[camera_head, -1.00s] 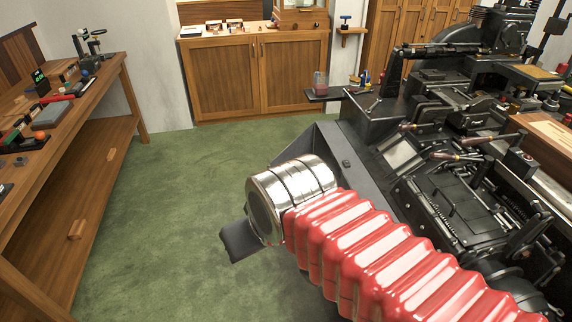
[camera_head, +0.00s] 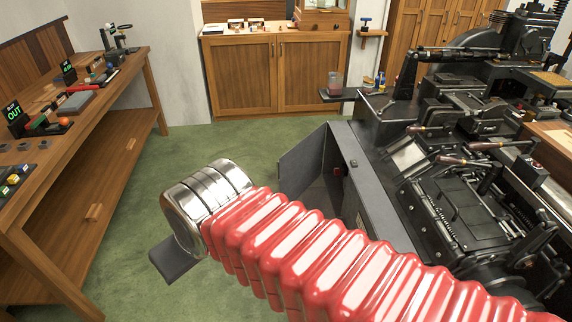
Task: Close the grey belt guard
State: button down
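The grey belt guard (camera_head: 303,163) is a flat hinged panel on the near left side of the black type-casting machine (camera_head: 440,190). It stands swung open, out to the left, with a dark recess and a small red part (camera_head: 338,170) showing beside it. My arm, in a red ribbed sleeve with a shiny metal wrist, reaches across the foreground to the left. Only a dark flat part of my gripper (camera_head: 173,261) shows below the wrist, over the green floor, left of the guard and apart from it. The fingertips are not clearly seen.
A wooden bench (camera_head: 100,100) with small tools runs along the left. A wooden cabinet (camera_head: 275,75) stands at the back. The green carpet (camera_head: 225,140) between bench and machine is clear. A small shelf with a cup (camera_head: 335,84) juts from the machine.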

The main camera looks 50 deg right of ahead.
aim_at(298, 168)
jog(key=u, duration=0.15)
jog(key=i, duration=2.2)
jog(key=z, duration=2.8)
